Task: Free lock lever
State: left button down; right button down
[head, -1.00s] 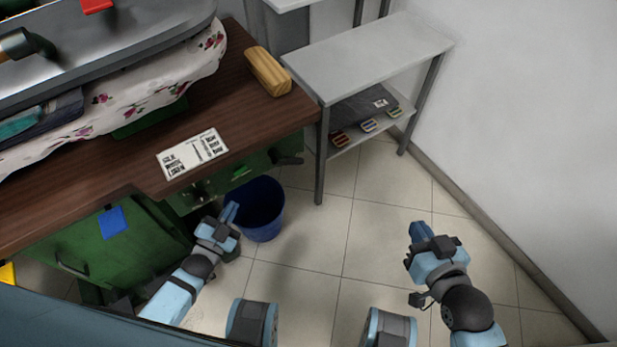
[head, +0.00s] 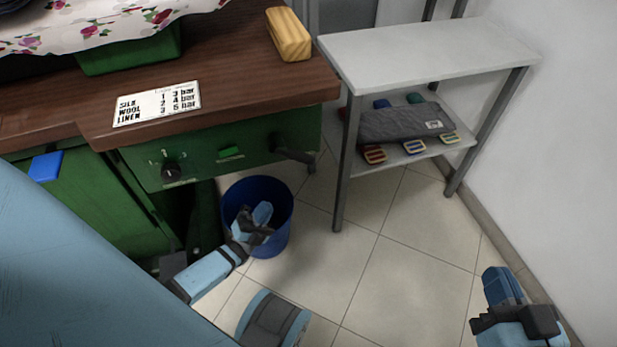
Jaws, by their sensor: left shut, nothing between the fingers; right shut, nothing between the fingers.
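A dark lever (head: 295,155) sticks out at the right end of the green machine panel (head: 235,175), under the wooden top. It looks like the lock lever, and nothing touches it. My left gripper (head: 262,214) is shut and empty. It shows in front of the blue bin, below and left of the lever and apart from it. My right gripper (head: 502,284) is shut and empty at the lower right, over the floor and far from the lever.
The panel also has a black knob (head: 172,173) and a green button (head: 230,152). A blue bin (head: 278,190) stands below the panel. A grey shelf table (head: 430,55) stands right of the lever. A settings card (head: 157,103) and wooden block (head: 288,34) lie on the brown top (head: 235,75).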

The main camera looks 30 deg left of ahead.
pick_arm(q)
jog(key=shift+f, duration=0.1)
dwell(0.3)
jog(key=b, duration=0.2)
send_near(292, 150)
jog(key=w+d, duration=0.3)
jog(key=w, duration=0.2)
jog(key=shift+w+a+r, duration=0.1)
jog(key=shift+w+r, duration=0.35)
jog(key=shift+r, duration=0.2)
pick_arm(e)
jog(key=shift+w+d+r+n+t+y, duration=0.2)
jog(key=shift+w+d+n+t+y, duration=0.15)
jog(key=shift+w+n, duration=0.4)
pick_arm(q)
jog(key=shift+r, duration=0.1)
